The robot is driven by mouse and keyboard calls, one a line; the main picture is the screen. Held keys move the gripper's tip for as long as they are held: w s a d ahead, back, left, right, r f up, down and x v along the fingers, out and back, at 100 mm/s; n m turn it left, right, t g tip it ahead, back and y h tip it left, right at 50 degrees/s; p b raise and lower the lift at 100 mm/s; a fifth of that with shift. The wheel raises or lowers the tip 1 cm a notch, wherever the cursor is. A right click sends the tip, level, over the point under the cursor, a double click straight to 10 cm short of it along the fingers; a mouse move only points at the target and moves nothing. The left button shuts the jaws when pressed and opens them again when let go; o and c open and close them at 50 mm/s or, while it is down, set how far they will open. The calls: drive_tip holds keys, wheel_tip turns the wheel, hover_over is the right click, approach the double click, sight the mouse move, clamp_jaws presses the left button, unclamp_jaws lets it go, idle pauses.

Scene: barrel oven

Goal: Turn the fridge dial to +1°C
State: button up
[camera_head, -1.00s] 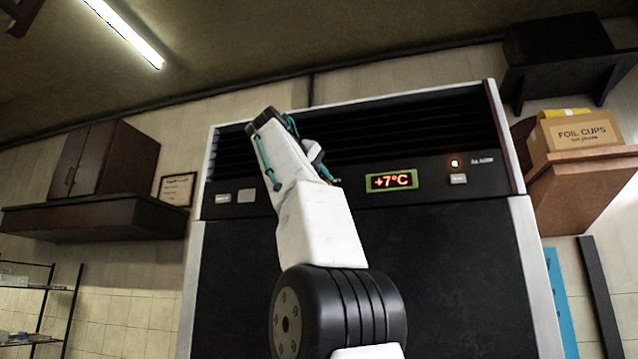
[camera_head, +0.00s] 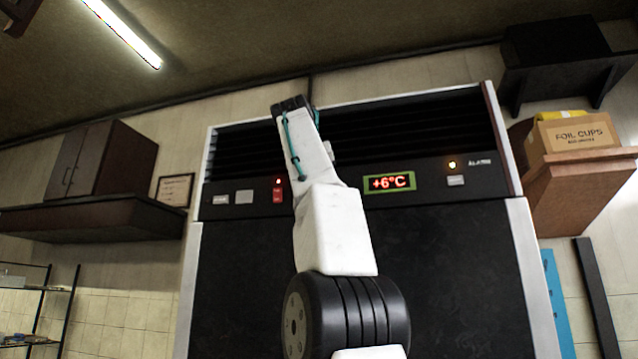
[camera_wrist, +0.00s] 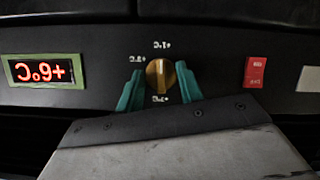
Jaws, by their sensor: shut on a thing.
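The fridge dial (camera_wrist: 159,66) is a round brass-coloured knob on the black control panel, in the middle of the wrist view. Small white marks surround it, too small and inverted to read surely. My gripper (camera_wrist: 159,78) is shut on the dial, with one teal finger on each side. The dial is hidden behind my arm in the head view. The green-framed display (camera_head: 389,183) reads +6°C in red, right of my arm. It also shows inverted at the left of the wrist view (camera_wrist: 45,71).
A red switch (camera_head: 278,195) with a lit red light above it is left of my arm; it also shows in the wrist view (camera_wrist: 255,72). A shelf (camera_head: 585,190) with a FOIL CUPS box (camera_head: 578,134) is at right.

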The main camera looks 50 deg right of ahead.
drive_tip(key=shift+r+t, duration=0.1)
drive_tip(key=shift+t, duration=0.2)
idle(0.4)
drive_tip(key=o, duration=1)
drive_tip(key=s+a, duration=0.2)
drive_tip(key=a, duration=0.2)
drive_tip(key=s+a, duration=0.1)
drive_tip(key=a, duration=0.4)
drive_tip(key=s+a+r, duration=0.1)
drive_tip(key=s+a, duration=0.1)
drive_tip(key=a, duration=0.2)
drive_tip(key=shift+s+a, duration=0.25)
drive_tip(key=shift+s, duration=0.1)
